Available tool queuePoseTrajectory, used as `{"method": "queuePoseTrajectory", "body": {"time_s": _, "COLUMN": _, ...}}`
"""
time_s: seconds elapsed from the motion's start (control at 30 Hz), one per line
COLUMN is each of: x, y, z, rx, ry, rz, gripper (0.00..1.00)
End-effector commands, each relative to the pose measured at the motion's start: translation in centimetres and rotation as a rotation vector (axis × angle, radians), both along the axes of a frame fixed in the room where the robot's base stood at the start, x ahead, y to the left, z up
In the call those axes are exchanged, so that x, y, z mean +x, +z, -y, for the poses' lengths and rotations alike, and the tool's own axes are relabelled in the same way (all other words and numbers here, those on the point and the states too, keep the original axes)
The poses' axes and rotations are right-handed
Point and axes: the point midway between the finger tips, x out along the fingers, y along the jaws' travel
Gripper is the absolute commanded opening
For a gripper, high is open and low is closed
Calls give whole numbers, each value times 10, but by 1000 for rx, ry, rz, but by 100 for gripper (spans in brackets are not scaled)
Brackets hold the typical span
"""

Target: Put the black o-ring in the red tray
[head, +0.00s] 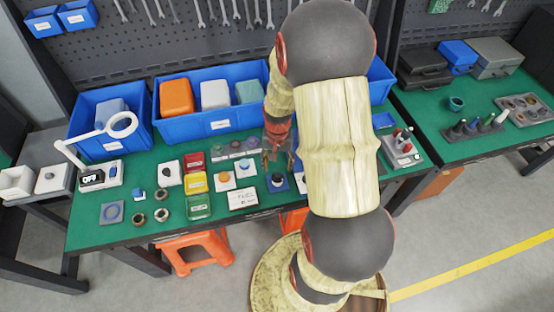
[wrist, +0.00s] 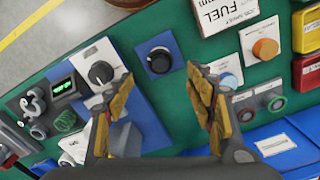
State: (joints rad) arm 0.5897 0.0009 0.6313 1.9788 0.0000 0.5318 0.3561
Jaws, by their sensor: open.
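A black round piece (wrist: 159,61), which looks like the black o-ring, lies on a small blue pad in the wrist view. In the head view it shows as a dark spot (head: 277,180) below my gripper. My gripper (wrist: 162,82) is open and empty, its worn yellow fingers on either side of the line toward the black piece, apart from it. In the head view my gripper (head: 278,150) hangs over the green table, partly hidden by my arm. The red tray (head: 193,161) is left of it, behind a yellow tray; it also shows at the right edge of the wrist view (wrist: 308,75).
The yellow tray (head: 195,182) and green tray (head: 198,205) stand in line with the red one. Cards with coloured round pieces and a fuel sign (head: 242,198) lie close by. Large blue bins (head: 196,125) line the back. A magnifier lamp (head: 120,125) stands at the left.

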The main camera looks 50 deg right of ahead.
Motion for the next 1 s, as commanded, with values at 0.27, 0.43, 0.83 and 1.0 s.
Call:
{"method": "queuePoseTrajectory", "body": {"time_s": 0.27, "x": 0, "y": -43, "z": -1, "rx": 0, "ry": 2, "rz": -1, "gripper": 55}}
{"method": "queuePoseTrajectory", "body": {"time_s": 0.43, "x": 0, "y": -59, "z": -1, "rx": 0, "ry": 3, "rz": 0, "gripper": 55}}
{"method": "queuePoseTrajectory", "body": {"time_s": 0.83, "x": 0, "y": -65, "z": -1, "rx": -1, "ry": 3, "rz": 1, "gripper": 55}}
{"method": "queuePoseTrajectory", "body": {"time_s": 1.0, "x": 0, "y": -65, "z": -1, "rx": -1, "ry": 3, "rz": 1, "gripper": 45}}
